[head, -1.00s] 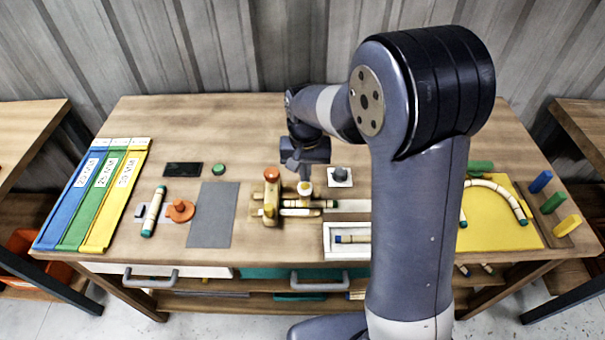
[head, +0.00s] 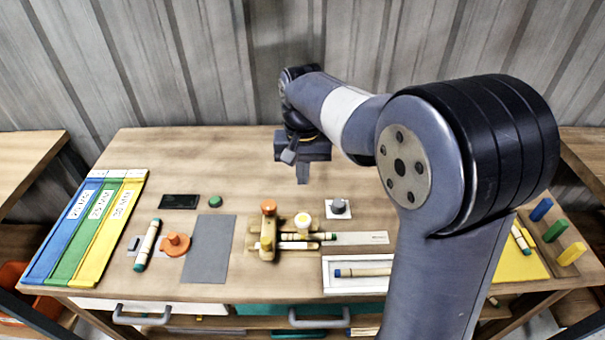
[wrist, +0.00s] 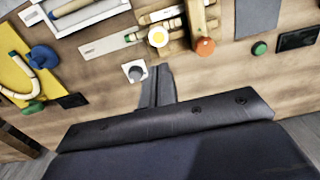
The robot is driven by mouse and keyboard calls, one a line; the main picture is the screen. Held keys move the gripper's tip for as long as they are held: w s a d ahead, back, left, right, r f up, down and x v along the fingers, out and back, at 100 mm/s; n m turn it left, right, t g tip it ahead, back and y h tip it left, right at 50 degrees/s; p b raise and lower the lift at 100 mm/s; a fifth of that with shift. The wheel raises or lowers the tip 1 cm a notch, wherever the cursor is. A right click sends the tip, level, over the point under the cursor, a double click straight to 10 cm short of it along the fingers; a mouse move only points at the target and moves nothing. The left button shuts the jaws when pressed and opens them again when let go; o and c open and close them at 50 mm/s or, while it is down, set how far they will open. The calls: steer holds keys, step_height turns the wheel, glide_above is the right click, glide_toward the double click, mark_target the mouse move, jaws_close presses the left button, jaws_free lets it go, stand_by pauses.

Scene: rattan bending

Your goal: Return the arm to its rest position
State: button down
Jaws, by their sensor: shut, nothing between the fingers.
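My gripper (head: 303,172) hangs above the back middle of the workbench (head: 245,165), shut and empty. In the wrist view its closed fingers (wrist: 157,85) point at bare wood beside a dark knob on a white plate (wrist: 134,70). My arm reaches from the right side of the head view and hides part of the bench there. The wooden bending jig (head: 267,232), with its orange and yellow-white knobs, stands in front of the gripper and apart from it. Rattan pieces (head: 320,236) lie across the jig.
Blue, green and yellow labelled trays (head: 110,225) lie at the left. A white tray (head: 355,285) holds a rattan piece at the front. A yellow board (head: 518,265) and coloured pegs (head: 555,231) are at the right. The back left of the bench is clear.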

steer(key=shift+f, duration=0.1)
glide_above(302, 218)
step_height(302, 218, down, 8)
steer(key=shift+f+b, duration=0.2)
steer(key=shift+b, duration=0.35)
step_height(302, 218, up, 9)
steer(key=shift+f+b, duration=0.15)
steer(key=shift+b, duration=0.15)
